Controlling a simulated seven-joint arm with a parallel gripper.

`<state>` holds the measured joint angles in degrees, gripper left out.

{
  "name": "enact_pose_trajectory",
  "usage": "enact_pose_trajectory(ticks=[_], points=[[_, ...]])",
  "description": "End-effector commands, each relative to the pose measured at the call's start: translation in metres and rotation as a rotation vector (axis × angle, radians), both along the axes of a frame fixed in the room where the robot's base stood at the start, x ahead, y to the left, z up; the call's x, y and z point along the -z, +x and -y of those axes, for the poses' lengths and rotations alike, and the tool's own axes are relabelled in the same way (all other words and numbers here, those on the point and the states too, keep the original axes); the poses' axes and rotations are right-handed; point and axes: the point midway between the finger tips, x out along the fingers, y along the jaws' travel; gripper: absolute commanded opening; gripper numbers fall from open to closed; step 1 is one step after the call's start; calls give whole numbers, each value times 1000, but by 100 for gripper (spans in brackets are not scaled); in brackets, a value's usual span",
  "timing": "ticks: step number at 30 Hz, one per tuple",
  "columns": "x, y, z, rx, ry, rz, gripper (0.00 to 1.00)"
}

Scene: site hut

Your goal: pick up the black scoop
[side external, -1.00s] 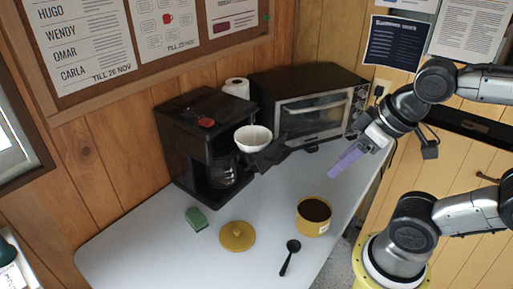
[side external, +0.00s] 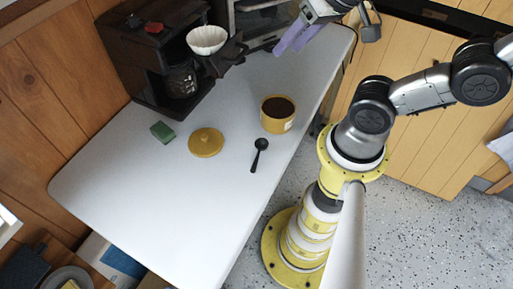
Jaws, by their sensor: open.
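The black scoop (side external: 259,154) lies on the white table near its right edge, its round bowl towards the back and its handle towards the front. My gripper (side external: 284,44) is in the air at the top of the side external view, beyond the scoop and the yellow canister. Its purple fingers point down to the left. It is open and empty, well apart from the scoop. Nothing hides the scoop.
A yellow canister (side external: 274,122) of dark grounds stands just behind the scoop. Its yellow lid (side external: 206,142) lies to the left, then a green sponge (side external: 163,132). A black coffee maker (side external: 140,60) with a white filter (side external: 206,40) stands behind. The table front (side external: 170,215) is clear.

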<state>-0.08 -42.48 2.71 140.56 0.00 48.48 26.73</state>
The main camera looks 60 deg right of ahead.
Motion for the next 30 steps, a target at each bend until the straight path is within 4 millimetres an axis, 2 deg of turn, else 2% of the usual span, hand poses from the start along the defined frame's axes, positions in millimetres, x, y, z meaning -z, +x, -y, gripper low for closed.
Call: enact_pose_trajectory(ticks=[5, 8, 11, 15, 18, 21, 26, 30], points=[[18, 29, -8, 326, 199, -67, 52], [38, 46, -17, 508, 293, -130, 52], [69, 61, -30, 689, 359, -213, 52], [125, 68, -50, 890, 372, -340, 52], [159, 62, -60, 924, 328, -414, 52], [182, 52, -66, 905, 271, -473, 52], [198, 44, -70, 887, 240, -503, 52], [222, 43, -69, 888, 238, -505, 52]])
